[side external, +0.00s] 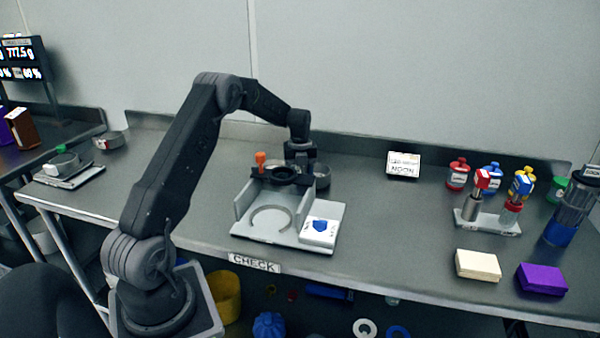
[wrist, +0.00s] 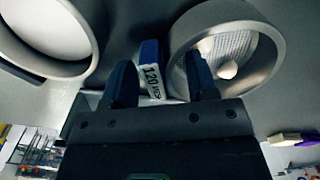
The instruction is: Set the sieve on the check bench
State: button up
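A round metal sieve (wrist: 228,62) shows at the upper right of the wrist view, with mesh inside and a small pale heap on it. A second metal ring (wrist: 45,40) with a plain white inside is at the upper left. My gripper (wrist: 158,65) has its dark fingers apart, with a blue tab (wrist: 150,55) and a "120 MESH" label between them. I see a gap right of the tab. In the side view my gripper (side external: 300,155) is low behind the grey check bench (side external: 240,226), beside a dark ring (side external: 280,173) and a grey round vessel (side external: 321,175).
The check bench has low walls, a ring-shaped seat and a white card (side external: 319,231) with a blue mark. An orange knob (side external: 260,158) stands behind it. Bottles, a cream box (side external: 478,265) and a purple box (side external: 541,279) are at right. The counter between is largely clear.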

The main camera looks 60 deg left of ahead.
notch_tip(320, 180, up, 12)
jog(key=s+d+r+n+t, duration=0.1)
jog(key=s+d+r+n, duration=0.1)
jog(key=d+r+n, duration=0.55)
jog(key=s+d+r+n+t+y, duration=0.1)
jog(key=s+d+r+n, duration=0.15)
jog(key=d, duration=0.45)
jog(key=s+d+r+n+t, duration=0.15)
jog(key=s+d, duration=0.25)
jog(key=d, duration=0.4)
jog(key=s+d+f+n+t, duration=0.1)
jog(key=s+d+n, duration=0.4)
jog(key=s, duration=0.3)
jog(key=s+d+f+n+t+h, duration=0.1)
jog(key=s+d+f+n, duration=0.1)
jog(key=s+d+n, duration=0.4)
jog(key=s, duration=0.3)
jog(key=shift+d+f, duration=0.25)
jog(key=shift+d, duration=0.05)
